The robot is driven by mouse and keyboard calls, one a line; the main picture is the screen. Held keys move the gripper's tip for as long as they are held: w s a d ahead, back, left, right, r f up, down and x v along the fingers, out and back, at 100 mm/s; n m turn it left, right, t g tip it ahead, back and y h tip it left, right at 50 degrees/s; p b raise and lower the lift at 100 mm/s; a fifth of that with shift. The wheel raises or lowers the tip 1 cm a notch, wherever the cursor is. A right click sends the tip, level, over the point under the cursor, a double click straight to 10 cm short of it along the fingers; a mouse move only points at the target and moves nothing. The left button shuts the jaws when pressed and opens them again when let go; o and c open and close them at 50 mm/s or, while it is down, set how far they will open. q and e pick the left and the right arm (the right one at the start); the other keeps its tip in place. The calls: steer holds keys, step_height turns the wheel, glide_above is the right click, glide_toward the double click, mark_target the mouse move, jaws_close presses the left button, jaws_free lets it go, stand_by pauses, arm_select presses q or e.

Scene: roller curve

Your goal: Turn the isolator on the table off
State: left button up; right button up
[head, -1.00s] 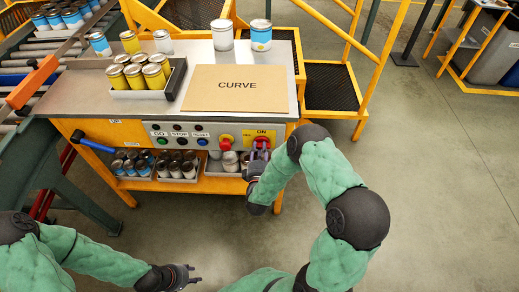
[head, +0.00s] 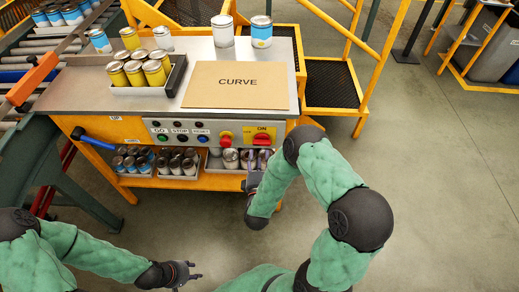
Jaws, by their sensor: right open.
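The isolator is a red handle (head: 262,138) on a yellow plate at the right end of the table's front panel, with the word ON above it. The handle appears to lie crosswise, not pointing up at ON. My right gripper (head: 258,161) is open just below the isolator, apart from it, in front of the lower shelf. My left gripper (head: 196,274) is low at the bottom of the view, away from the table, with its fingers apart and empty.
A red knob (head: 225,139) and several push buttons sit left of the isolator. Trays of cans (head: 180,164) stand on the shelf below. A CURVE board (head: 237,98) and a can tray (head: 175,78) are on the tabletop. The floor (head: 440,200) at right is clear.

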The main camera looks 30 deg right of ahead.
steer(key=v, duration=0.6)
steer(key=shift+s, duration=0.15)
steer(key=shift+a, duration=0.1)
